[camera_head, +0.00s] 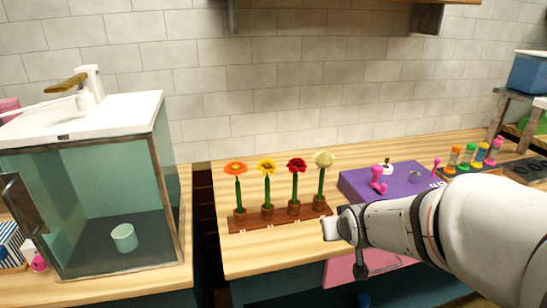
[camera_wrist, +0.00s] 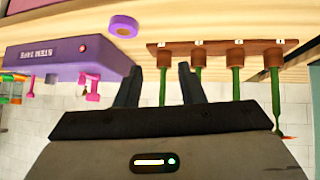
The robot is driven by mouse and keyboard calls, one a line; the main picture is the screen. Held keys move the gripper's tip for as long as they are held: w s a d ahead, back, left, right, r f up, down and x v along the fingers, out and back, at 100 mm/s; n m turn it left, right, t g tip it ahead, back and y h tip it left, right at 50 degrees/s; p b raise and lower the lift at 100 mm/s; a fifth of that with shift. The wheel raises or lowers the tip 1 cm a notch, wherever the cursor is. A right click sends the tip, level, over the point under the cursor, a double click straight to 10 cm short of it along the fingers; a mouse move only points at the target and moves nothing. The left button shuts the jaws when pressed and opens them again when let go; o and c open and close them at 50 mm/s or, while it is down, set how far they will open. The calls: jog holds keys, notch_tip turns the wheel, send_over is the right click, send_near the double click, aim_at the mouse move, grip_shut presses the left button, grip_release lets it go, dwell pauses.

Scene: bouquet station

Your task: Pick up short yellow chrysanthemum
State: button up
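A yellow flower (camera_head: 266,167) stands upright in the brown wooden rack (camera_head: 281,219), second from the left. An orange flower (camera_head: 236,168) is on its left; a red flower (camera_head: 297,165) and a pale cream flower (camera_head: 324,159) are on its right. My gripper (camera_head: 335,225) is low, just right of the rack. In the inverted wrist view my gripper (camera_wrist: 159,68) is open, its two fingers apart. The nearest green stem (camera_wrist: 163,86) appears between the fingers but farther back. The gripper body hides most flower heads there.
A purple box (camera_head: 365,182) with pink items lies right of the rack. A purple ring (camera_wrist: 123,26) is on the table in the wrist view. A glass tank (camera_head: 95,215) stands at the left. The wooden tabletop (camera_head: 285,250) before the rack is clear.

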jog(key=w+a+r+n+t+y+p, duration=0.1)
jog(key=w+a+n+t+y, duration=0.1)
jog(key=w+a+t+y, duration=0.5)
jog(key=n+g+y+p, duration=0.1)
jog(key=n+y, duration=0.2)
send_near(267, 182)
jog(key=w+a+r, duration=0.1)
jog(key=w, duration=0.2)
jog(key=x, duration=0.2)
jog(key=f+p+x, duration=0.1)
jog(key=x, duration=0.2)
jog(key=p+x, duration=0.1)
jog(key=x, duration=0.1)
jog(key=shift+w+a+f, duration=0.1)
jog(key=shift+a+f, duration=0.05)
jog(key=shift+a, duration=0.2)
jog(key=shift+c, duration=0.3)
grip_shut()
